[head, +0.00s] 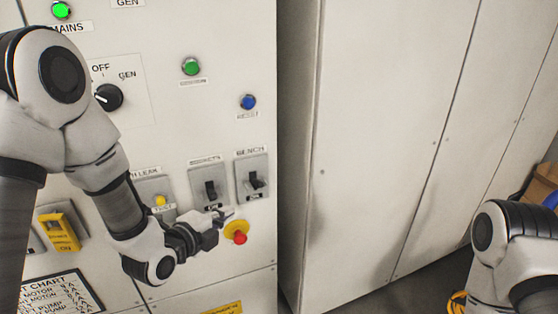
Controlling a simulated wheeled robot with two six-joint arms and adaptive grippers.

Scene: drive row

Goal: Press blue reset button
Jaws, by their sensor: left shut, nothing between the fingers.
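The blue reset button (248,102) sits on the upper right of the white panel, with a small label under it. My left gripper (229,213) is shut and empty. It is well below the blue button, just above a red button on a yellow base (238,236) and below the switches. I cannot tell whether it touches the panel. My right arm shows at the lower right, but its gripper is out of view.
A green button (191,66) is left of the blue one. A black rotary knob (108,97) and two toggle switches (211,191) (256,181) are also on the panel. White cabinets (375,130) stand to the right, with a brown box (542,185) beyond.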

